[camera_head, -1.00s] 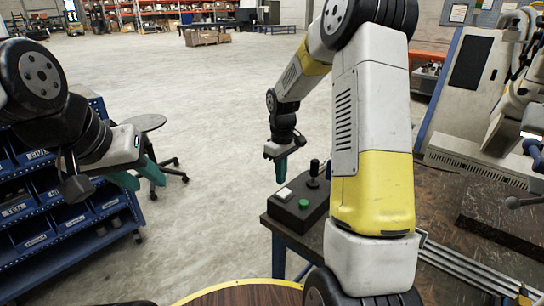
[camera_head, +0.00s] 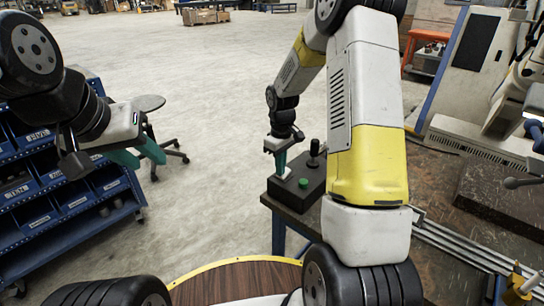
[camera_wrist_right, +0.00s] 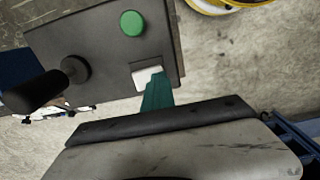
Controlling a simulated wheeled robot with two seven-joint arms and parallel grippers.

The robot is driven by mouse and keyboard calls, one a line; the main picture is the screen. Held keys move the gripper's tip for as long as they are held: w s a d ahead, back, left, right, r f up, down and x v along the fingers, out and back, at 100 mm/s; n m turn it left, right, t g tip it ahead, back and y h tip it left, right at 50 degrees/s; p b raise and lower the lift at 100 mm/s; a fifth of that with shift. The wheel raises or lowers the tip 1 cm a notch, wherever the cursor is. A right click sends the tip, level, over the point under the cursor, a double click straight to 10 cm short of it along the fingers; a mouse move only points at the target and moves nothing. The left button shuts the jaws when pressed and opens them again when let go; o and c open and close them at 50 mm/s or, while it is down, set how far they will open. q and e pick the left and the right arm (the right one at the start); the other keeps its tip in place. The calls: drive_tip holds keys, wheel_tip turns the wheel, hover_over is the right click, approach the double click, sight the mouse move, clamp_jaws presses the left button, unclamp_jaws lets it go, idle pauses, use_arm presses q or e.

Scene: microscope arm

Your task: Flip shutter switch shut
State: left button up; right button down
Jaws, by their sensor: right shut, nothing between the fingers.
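A dark control box (camera_head: 318,200) stands on the corner of a workbench. It carries a green button (camera_head: 303,183), a black joystick (camera_head: 314,152) and a small white rocker switch, which also shows in the right wrist view (camera_wrist_right: 140,77). My right gripper (camera_head: 280,174) points down at the switch with its green fingers shut and empty. In the right wrist view its fingertips (camera_wrist_right: 157,78) overlap the switch's edge and hide part of it; I cannot tell whether they press on it. My left gripper (camera_head: 138,160) hangs at the left, fingers apart and empty, far from the box.
The green button (camera_wrist_right: 132,23) and joystick (camera_wrist_right: 45,90) are close beside the right fingertips. A blue bin shelf (camera_head: 60,200) and a stool (camera_head: 150,103) stand at the left. A large pale machine (camera_head: 470,90) is at the right. Open floor lies beyond the bench.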

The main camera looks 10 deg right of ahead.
drive_tip(key=shift+d+f, duration=0.1)
drive_tip(key=shift+w+d+r, duration=0.25)
drive_tip(key=shift+w+d, duration=0.2)
drive_tip(key=shift+d, duration=0.1)
drive_tip(key=shift+r, duration=0.15)
wheel_tip(320, 180, up, 14)
idle(0.4)
